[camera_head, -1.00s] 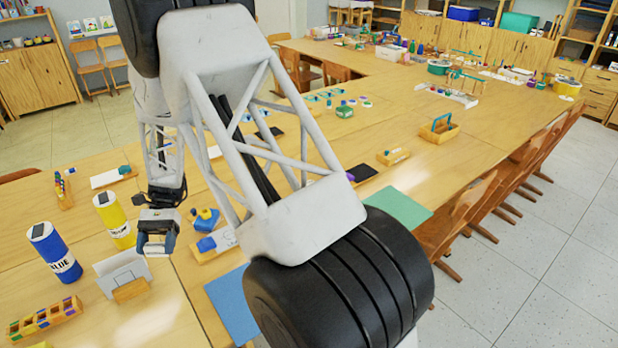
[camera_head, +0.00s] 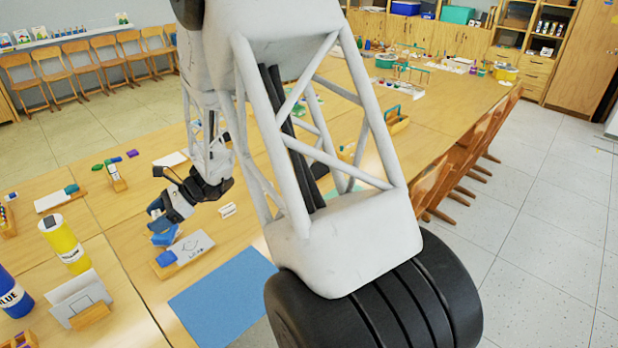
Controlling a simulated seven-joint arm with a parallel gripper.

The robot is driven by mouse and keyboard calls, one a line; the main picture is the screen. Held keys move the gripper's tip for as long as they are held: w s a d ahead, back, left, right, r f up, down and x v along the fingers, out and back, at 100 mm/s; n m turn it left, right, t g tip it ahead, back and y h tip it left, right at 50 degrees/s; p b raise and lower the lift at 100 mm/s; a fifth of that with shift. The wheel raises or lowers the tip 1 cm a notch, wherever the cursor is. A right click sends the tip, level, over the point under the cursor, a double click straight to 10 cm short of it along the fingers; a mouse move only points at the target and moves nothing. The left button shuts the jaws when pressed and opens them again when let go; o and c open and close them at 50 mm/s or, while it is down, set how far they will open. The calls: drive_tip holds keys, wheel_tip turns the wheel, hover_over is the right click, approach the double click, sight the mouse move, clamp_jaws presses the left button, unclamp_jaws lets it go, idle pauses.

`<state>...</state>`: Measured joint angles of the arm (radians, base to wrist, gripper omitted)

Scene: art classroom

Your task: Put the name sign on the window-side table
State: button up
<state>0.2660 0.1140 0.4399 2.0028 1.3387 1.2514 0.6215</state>
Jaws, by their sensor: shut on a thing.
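My gripper (camera_head: 160,219) is at the left of centre, tilted down to the left above the near table (camera_head: 130,235). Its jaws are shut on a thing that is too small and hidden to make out. I cannot tell which table is the window-side one, as no window shows.
Close by are a blue object (camera_head: 163,237), a white card (camera_head: 192,246), a blue sheet (camera_head: 222,295), a yellow canister (camera_head: 64,243), a blue canister (camera_head: 13,293) and a card holder (camera_head: 80,298). Chairs (camera_head: 470,160) line the right side. Open floor (camera_head: 545,215) lies beyond.

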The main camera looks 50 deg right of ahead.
drive_tip(key=s+d+r+m+t+h, duration=0.2)
drive_tip(key=d+m+t+h, duration=0.45)
drive_tip(key=d, duration=0.75)
drive_tip(key=s+d+r+m+t+h, duration=0.35)
drive_tip(key=d+m+h, duration=0.45)
drive_tip(key=d, duration=0.5)
drive_tip(key=shift+m+y, duration=0.25)
drive_tip(key=shift+y, duration=0.5)
drive_tip(key=f, duration=1.7)
drive_tip(key=shift+w+d+f, duration=0.2)
drive_tip(key=shift+w+f, duration=0.2)
drive_tip(key=shift+f, duration=0.55)
drive_tip(key=w+d, duration=0.2)
drive_tip(key=w, duration=0.3)
drive_tip(key=w+d+f, duration=0.1)
drive_tip(key=w+d, duration=0.1)
drive_tip(key=w, duration=0.2)
drive_tip(key=w+d, duration=0.2)
drive_tip(key=w, duration=0.3)
drive_tip(key=shift+w+d+f, duration=0.25)
drive_tip(key=shift+w, duration=0.05)
drive_tip(key=shift+f, duration=1.75)
